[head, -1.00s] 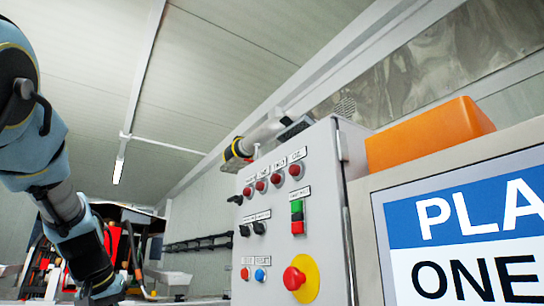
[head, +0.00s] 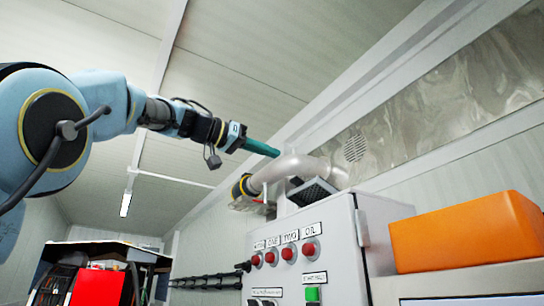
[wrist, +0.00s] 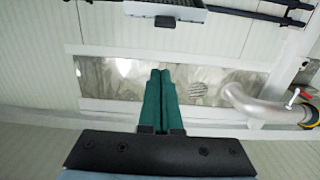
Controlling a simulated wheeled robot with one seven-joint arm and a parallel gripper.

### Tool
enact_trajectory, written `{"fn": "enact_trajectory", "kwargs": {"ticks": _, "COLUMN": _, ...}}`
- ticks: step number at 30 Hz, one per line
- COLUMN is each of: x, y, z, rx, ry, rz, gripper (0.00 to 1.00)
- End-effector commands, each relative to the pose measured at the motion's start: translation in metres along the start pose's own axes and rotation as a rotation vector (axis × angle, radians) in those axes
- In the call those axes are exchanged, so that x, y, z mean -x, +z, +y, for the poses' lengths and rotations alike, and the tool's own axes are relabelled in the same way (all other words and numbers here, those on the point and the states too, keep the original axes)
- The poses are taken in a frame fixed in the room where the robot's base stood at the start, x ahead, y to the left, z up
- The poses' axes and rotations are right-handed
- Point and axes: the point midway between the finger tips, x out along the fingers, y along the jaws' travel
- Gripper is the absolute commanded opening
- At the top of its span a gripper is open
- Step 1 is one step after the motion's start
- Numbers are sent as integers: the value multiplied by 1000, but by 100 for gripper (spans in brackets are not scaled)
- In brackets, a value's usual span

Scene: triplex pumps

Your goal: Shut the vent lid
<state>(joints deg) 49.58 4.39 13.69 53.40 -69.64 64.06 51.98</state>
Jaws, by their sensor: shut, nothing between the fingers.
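My gripper (head: 276,153) is at the upper middle of the head view, its green fingers pointing right and slightly down. In the wrist view the two green fingers (wrist: 160,72) lie together, shut and empty. A tilted dark grilled panel in a pale frame (head: 313,192), which looks like the vent lid, stands at the top of the grey control cabinet. My fingertips are above and left of it in the picture, apart from it. A similar grilled piece (wrist: 165,13) shows at the top edge of the wrist view. Its hinge is not clear.
A pale bent pipe (head: 300,166) runs behind the grilled panel, close below my fingertips in the picture. The control cabinet (head: 340,240) has red lamps. An orange box (head: 465,232) stands to its right. A round wall grille (head: 355,148) is behind. Open air surrounds my arm above.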

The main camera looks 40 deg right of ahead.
Motion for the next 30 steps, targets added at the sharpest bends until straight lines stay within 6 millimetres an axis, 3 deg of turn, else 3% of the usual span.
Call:
{"fn": "enact_trajectory", "kwargs": {"ticks": 12, "x": -86, "y": -2, "z": 0, "rx": 4, "ry": 2, "rz": -5, "gripper": 0}}
{"fn": "enact_trajectory", "kwargs": {"ticks": 20, "x": -72, "y": 30, "z": 0, "rx": 3, "ry": -1, "rz": -3, "gripper": 0}}
{"fn": "enact_trajectory", "kwargs": {"ticks": 30, "x": -68, "y": 39, "z": -1, "rx": 2, "ry": -3, "rz": -2, "gripper": 0}}
